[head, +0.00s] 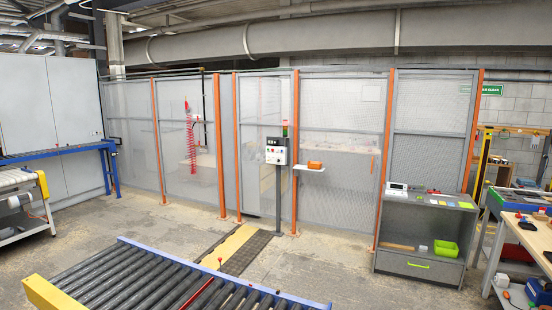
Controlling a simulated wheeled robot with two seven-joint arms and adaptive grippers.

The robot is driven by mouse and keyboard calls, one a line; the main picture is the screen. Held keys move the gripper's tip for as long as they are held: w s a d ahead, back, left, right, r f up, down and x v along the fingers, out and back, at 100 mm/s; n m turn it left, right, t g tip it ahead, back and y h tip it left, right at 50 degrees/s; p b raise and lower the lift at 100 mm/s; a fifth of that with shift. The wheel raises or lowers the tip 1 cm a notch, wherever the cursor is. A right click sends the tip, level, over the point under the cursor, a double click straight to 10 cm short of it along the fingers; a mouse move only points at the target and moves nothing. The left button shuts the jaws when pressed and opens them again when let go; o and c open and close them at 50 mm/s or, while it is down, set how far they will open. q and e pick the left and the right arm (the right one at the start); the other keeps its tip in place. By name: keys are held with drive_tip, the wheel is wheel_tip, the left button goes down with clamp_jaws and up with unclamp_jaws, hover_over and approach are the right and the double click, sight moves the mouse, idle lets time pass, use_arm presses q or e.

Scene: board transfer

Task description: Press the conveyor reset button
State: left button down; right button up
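A grey control box (276,151) stands on a dark post in front of the mesh fence, near the middle of the head view. Its face carries a dark display and several small buttons, too small to tell which is the reset button. A stack light (285,129) with red and green parts rises above the box. A roller conveyor (165,283) with dark rollers, a blue side rail and a yellow end lies in the near foreground. Neither of my grippers is in view.
A small shelf with an orange item (314,165) juts out right of the post. A grey cabinet (416,266) stands at right, with a cluttered workbench (530,238) beyond. The floor at left centre is clear.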

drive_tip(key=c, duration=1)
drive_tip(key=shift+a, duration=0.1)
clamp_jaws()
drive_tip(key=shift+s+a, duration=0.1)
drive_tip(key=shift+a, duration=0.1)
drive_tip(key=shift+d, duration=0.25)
